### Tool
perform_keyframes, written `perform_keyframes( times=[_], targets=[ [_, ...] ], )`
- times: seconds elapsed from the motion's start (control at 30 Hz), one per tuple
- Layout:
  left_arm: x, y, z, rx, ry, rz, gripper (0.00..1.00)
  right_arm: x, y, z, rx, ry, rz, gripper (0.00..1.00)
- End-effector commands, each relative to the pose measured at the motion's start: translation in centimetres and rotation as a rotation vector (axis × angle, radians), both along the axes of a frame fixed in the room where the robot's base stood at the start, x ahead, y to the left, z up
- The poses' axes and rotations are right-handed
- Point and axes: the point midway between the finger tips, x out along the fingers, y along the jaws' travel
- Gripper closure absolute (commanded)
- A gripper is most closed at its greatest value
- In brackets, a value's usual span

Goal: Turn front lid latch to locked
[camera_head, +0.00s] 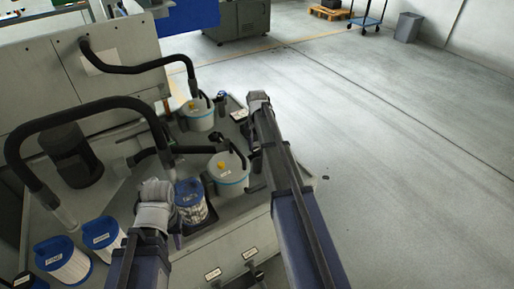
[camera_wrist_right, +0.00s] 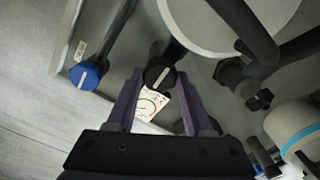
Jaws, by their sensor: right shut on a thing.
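In the right wrist view a black round knob (camera_wrist_right: 160,77) with a pale pointer bar sits between the fingertips of my right gripper (camera_wrist_right: 160,80), which is shut on it. I cannot tell from its look whether it is the front lid latch. In the head view my right gripper (camera_head: 258,100) is at the far right edge of the machine, and its arm hides the knob. The front lidded canister (camera_head: 230,178) and the rear lidded canister (camera_head: 198,116) stand to its left. My left gripper (camera_head: 155,196) is above the near deck; its fingers are unclear.
A blue knob (camera_wrist_right: 85,75) is left of the black knob in the wrist view. A printed dial card (camera_wrist_right: 150,103) lies below. Blue-topped filters (camera_head: 103,233) stand on the deck, and thick black hoses (camera_head: 90,108) arch over it.

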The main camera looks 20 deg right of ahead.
Motion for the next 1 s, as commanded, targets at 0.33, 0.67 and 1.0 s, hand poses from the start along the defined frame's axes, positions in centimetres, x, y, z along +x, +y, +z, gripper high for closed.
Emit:
perform_keyframes(
  times=[0.33, 0.67, 1.0],
  targets=[
    [0.0, 0.0, 0.0, 0.0, 0.0, 0.0, 0.68, -0.01, 0.0, 0.0, 0.0, 0.0, -0.087, 1.0],
    [0.0, 0.0, 0.0, 0.0, 0.0, 0.0, 0.68, -0.01, 0.0, 0.0, 0.0, 0.0, -0.096, 1.0],
    [0.0, 0.0, 0.0, 0.0, 0.0, 0.0, 0.68, -0.01, -0.01, 0.0, 0.0, 0.0, -0.095, 0.25]
  ],
)
